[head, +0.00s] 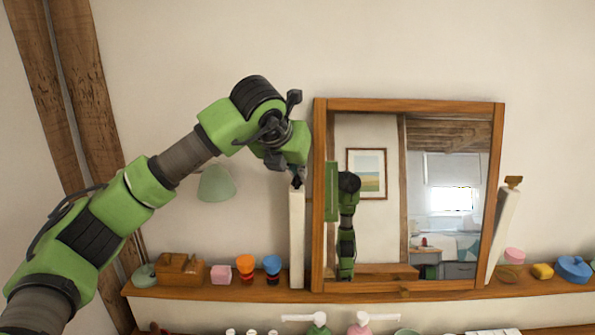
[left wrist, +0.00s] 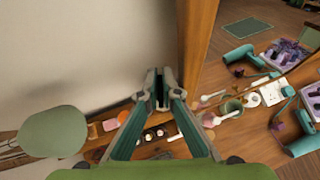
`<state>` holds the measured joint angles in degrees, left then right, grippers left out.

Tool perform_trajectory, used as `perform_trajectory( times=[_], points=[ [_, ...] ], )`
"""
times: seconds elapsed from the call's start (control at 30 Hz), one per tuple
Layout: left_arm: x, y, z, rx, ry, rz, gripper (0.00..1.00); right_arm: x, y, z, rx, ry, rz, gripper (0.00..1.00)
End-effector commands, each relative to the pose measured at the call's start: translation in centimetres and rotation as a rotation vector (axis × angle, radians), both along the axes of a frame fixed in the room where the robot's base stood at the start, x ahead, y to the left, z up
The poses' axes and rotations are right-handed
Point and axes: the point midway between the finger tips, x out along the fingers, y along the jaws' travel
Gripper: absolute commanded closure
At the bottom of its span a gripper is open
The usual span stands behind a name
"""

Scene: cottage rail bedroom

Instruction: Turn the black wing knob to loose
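A mirror in a wooden frame (head: 408,105) stands on a shelf between two pale posts. My left gripper (head: 297,178) points down at the top of the left post (head: 297,240). In the left wrist view its fingertips (left wrist: 160,88) are close together, with a narrow dark strip between them. I cannot tell whether this is the black wing knob or just the gap, or whether the fingers grip anything. The knob does not show clearly in either view. A brown knob (head: 513,182) tops the right post (head: 502,235). My right gripper is not in view.
The shelf (head: 220,293) carries a wooden box (head: 180,268), a pink block (head: 221,275), orange and blue cups, and a blue pot (head: 574,269) at the right. A green lamp shade (head: 216,184) is left of the gripper. The wall above is clear.

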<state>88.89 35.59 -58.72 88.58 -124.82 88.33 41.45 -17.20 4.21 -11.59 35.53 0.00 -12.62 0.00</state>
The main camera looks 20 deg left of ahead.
Motion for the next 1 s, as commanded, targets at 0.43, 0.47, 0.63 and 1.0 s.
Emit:
perform_trajectory(
  times=[0.43, 0.47, 0.63, 1.0],
  points=[
    [0.0, 0.0, -0.2, 0.001, -0.004, 0.287, 1.0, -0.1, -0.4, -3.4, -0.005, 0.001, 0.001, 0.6],
    [0.0, -0.1, -0.2, 0.002, -0.003, 0.314, 1.0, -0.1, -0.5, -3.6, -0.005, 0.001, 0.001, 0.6],
    [0.0, 0.1, 0.0, 0.001, -0.004, 0.479, 1.0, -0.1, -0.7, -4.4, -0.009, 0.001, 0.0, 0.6],
    [-0.1, 0.2, 0.4, 0.001, -0.003, 0.832, 1.0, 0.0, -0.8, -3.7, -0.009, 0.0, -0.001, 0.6]
  ],
)
